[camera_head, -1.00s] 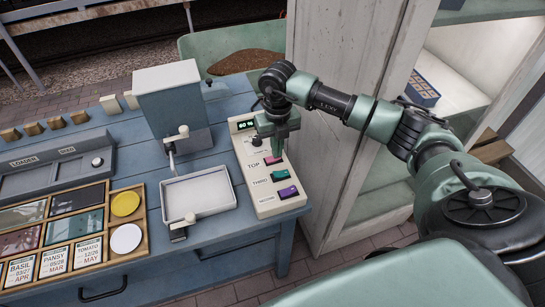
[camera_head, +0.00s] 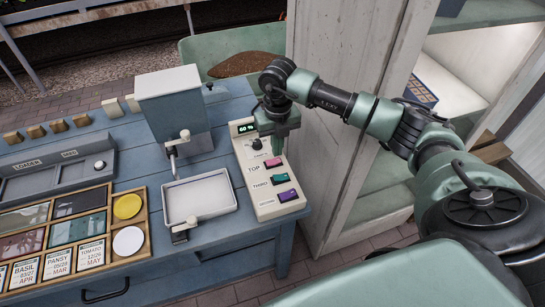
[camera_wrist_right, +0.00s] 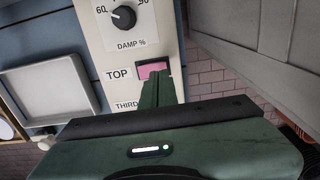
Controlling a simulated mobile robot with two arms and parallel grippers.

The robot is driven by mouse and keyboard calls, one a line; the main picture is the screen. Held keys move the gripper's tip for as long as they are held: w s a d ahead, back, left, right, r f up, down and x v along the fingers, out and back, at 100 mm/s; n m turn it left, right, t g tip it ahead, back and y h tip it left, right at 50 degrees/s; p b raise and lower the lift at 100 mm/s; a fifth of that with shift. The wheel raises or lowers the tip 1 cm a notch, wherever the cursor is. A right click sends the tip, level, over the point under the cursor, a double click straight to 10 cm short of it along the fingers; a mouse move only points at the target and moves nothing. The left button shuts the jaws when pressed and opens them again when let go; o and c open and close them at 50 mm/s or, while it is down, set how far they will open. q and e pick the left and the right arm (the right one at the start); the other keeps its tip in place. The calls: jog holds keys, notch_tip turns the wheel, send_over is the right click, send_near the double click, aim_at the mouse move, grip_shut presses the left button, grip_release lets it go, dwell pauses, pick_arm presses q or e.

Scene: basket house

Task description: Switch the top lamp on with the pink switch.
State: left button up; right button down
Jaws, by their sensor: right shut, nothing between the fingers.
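The white control panel (camera_head: 247,185) lies at the right end of the blue table, with a lit green display. The pink switch (camera_head: 272,162) is beside the TOP label; it also shows in the right wrist view (camera_wrist_right: 152,68). My right gripper (camera_head: 277,152) is shut and empty, pointing down over the panel. In the wrist view its fingertips (camera_wrist_right: 160,78) overlap the pink switch's lower right edge; I cannot tell whether they touch it. The switch's position is unclear. No lamp is identifiable. My left gripper is not in view.
The teal switch (camera_head: 281,179) and purple switch (camera_head: 287,195) sit nearer on the panel; a black knob (camera_head: 257,144) is behind the pink one. A white tray (camera_head: 200,197) stands left. A pale cabinet (camera_head: 335,140) rises close on the right.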

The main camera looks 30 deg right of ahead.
aim_at(277, 159)
jog(key=shift+r+p, duration=1.2)
jog(key=shift+r, duration=0.9)
